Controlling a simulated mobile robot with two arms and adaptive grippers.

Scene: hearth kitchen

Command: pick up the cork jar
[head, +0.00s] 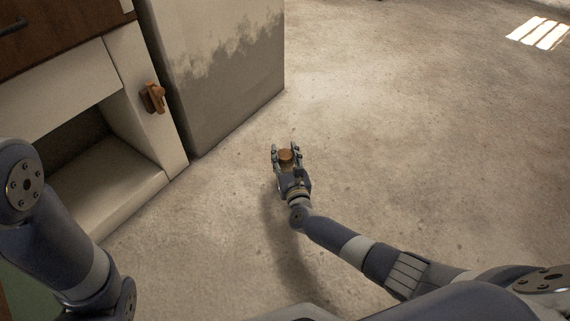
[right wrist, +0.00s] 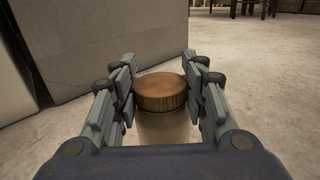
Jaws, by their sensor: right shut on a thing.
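The cork jar (head: 286,156) is between the fingers of my right gripper (head: 287,158), over the floor. Its round brown cork lid (right wrist: 161,91) fills the middle of the right wrist view, with a pale, see-through body below it. My right gripper (right wrist: 163,95) is shut on the jar, one finger on each side. The lower part of the jar is mostly hidden, and I cannot tell whether it touches the floor. My left arm shows at the left edge of the head view, but its gripper is out of view.
A grey block-like wall (head: 222,70) stands just beyond and left of the jar. A pale cabinet with an open niche (head: 70,150) and a brown latch-like piece (head: 153,98) is at the left. The concrete floor (head: 420,130) to the right is clear. Dark wooden furniture legs (right wrist: 236,8) show far off.

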